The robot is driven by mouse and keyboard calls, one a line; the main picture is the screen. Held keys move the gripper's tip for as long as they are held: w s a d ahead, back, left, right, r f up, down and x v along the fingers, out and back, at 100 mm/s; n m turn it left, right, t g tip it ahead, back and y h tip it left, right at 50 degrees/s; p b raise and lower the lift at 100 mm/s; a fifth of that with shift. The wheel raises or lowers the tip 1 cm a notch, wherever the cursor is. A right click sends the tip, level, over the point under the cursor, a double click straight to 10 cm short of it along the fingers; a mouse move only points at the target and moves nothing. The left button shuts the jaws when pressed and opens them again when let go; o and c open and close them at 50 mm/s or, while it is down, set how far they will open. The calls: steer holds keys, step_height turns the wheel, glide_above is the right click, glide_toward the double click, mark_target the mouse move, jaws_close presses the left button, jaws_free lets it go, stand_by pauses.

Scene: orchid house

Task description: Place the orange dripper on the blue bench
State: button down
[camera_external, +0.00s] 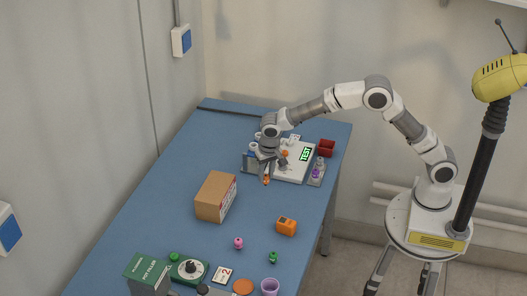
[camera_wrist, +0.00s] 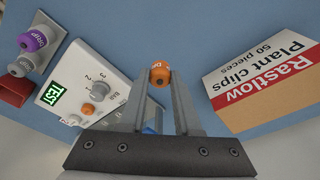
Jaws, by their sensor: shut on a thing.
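The orange dripper (camera_wrist: 159,75) is held between the fingertips of my gripper (camera_wrist: 160,85) in the wrist view. It also shows as a small orange piece in the external view (camera_external: 267,180), below my gripper (camera_external: 267,170). My gripper is shut on it, above the blue bench (camera_external: 165,205), just in front of the white test device (camera_external: 297,172). I cannot tell whether the dripper touches the bench top. The bench also shows as a blue surface in the wrist view (camera_wrist: 130,25).
A cardboard box of plant clips (camera_external: 215,197) stands left of my gripper. An orange device (camera_external: 286,226) and pink (camera_external: 238,243) and green (camera_external: 273,257) drippers lie nearer the front. A red bin (camera_external: 327,148) is at right. The bench's back left is clear.

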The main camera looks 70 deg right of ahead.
mark_target(265, 184)
steer(key=shift+w+a+f, duration=0.1)
steer(key=shift+a+f, duration=0.25)
steer(key=shift+f, duration=0.05)
steer(key=shift+f+b, duration=0.3)
steer(key=shift+f, duration=1.5)
steer(key=shift+f, duration=0.1)
steer(key=shift+f, duration=0.15)
steer(key=c, duration=0.6)
jaws_free()
